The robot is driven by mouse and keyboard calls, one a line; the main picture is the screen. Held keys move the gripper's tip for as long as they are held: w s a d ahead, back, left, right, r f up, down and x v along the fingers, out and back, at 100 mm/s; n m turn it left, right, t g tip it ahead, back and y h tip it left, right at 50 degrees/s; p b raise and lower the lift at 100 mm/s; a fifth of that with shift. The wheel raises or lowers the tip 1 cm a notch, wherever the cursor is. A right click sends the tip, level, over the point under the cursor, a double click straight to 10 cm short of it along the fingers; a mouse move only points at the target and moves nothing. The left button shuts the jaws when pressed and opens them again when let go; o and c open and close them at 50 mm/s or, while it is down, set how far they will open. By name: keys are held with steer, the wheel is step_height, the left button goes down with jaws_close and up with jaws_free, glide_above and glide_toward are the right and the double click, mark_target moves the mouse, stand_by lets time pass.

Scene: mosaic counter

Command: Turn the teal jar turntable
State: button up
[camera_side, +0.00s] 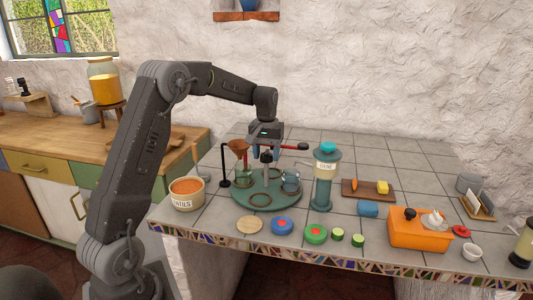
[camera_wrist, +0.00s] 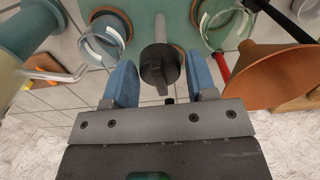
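The teal turntable (camera_side: 283,204) lies flat on the tiled counter, with a pale post rising from its middle, topped by a dark knob (camera_wrist: 160,66). Two glass jars stand on it, one on the left (camera_side: 245,177) and one on the right (camera_side: 291,183); an empty ring mark shows at the front. My gripper (camera_side: 266,152) is over the turntable's middle, pointing down. In the wrist view its blue fingers (camera_wrist: 161,72) are apart, with the knob showing between them and a gap on each side. Whether the fingertips are level with the knob is hard to tell.
A copper funnel (camera_side: 238,146) on a black stand is close on the left. A tall teal-lidded dispenser (camera_side: 325,178) stands close on the right. Several coloured lids, such as a blue one (camera_side: 282,226), lie in front. A lentils pot (camera_side: 187,194) is at left.

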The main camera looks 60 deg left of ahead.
steer(key=c, duration=0.9)
steer(key=shift+m, duration=2.2)
steer(key=shift+r+m, duration=0.1)
steer(key=shift+m, duration=6.7)
